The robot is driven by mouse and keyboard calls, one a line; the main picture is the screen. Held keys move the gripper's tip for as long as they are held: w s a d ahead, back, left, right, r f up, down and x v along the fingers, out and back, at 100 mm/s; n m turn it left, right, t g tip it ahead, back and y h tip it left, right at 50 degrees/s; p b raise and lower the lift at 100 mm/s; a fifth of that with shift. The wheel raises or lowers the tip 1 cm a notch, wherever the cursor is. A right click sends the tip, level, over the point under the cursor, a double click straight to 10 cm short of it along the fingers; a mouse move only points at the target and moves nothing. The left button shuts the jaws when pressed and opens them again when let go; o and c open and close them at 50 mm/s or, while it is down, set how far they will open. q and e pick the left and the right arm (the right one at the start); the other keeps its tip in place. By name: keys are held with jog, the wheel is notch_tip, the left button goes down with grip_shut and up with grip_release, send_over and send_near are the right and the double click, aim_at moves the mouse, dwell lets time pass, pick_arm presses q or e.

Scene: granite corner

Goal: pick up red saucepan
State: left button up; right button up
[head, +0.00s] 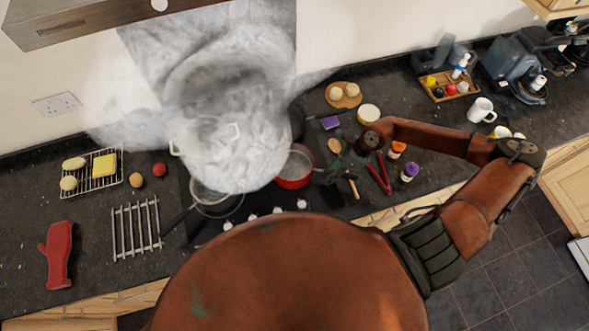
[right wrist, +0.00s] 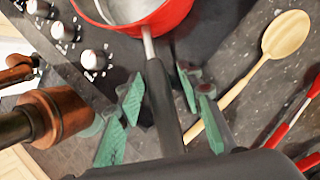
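The red saucepan (head: 294,182) stands on the right part of the black hob, with its handle pointing right. Its red side (right wrist: 165,18) fills the top of the right wrist view. The dark handle (right wrist: 163,105) with a grey metal neck runs down between the green finger pads of my right gripper (right wrist: 163,92). The pads stand apart on either side of the handle, with visible gaps. In the head view my right gripper (head: 335,165) is small and partly dark against the counter, at the handle. My left gripper is not in view.
Steam hides part of the hob. A grey pan (head: 216,203) stands left of the red saucepan. A wooden spoon (right wrist: 285,35) and red-handled tongs (right wrist: 297,130) lie right of the handle. Hob knobs (right wrist: 62,32) line the front edge. A purple-labelled jar (head: 409,172) stands farther right.

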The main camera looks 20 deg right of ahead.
jog(key=shift+c, duration=0.6)
grip_shut()
jog(key=shift+w+r, duration=0.1)
